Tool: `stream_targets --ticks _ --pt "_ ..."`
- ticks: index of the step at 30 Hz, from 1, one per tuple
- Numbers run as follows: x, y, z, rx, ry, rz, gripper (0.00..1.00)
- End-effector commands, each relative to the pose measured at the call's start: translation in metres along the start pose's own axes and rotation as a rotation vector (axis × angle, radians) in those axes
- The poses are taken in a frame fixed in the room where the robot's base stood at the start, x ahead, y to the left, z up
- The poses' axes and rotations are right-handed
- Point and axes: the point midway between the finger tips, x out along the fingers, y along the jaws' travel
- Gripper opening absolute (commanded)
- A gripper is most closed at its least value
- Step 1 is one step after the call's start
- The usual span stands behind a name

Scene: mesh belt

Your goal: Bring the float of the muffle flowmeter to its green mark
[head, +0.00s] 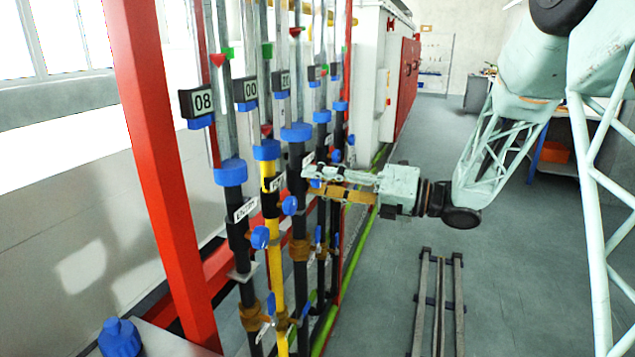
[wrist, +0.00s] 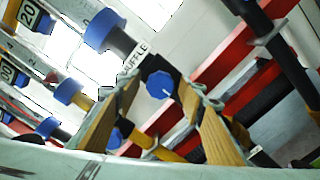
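The muffle flowmeter is the third tube from the left in the head view, with a blue collar (head: 297,132) and a tag above it. A small red float marker (head: 295,31) shows high on this tube; I cannot make out its green mark. In the wrist view its MUFFLE label (wrist: 135,56) and blue knob (wrist: 159,84) with a white line are visible. My gripper (head: 312,180) is open, with its tan-padded fingers (wrist: 160,96) on both sides of the knob. I cannot tell whether they touch it.
The ENTRY flowmeter (head: 230,172) and a yellow-piped flowmeter (head: 274,235) stand to the left, with more tubes to the right. A red post (head: 160,170) stands in front on the left. Floor rails (head: 438,300) lie right, with open grey floor around.

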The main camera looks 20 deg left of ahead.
Motion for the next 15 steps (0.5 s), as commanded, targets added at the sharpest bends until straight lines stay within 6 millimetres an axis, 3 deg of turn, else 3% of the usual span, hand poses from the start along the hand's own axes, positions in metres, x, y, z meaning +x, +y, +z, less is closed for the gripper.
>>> stream_targets --ticks 8,15 --pt "-0.009 0.000 0.001 0.000 -0.001 0.000 0.37" --pt "-0.031 0.000 0.001 0.000 -0.002 -0.001 0.37"
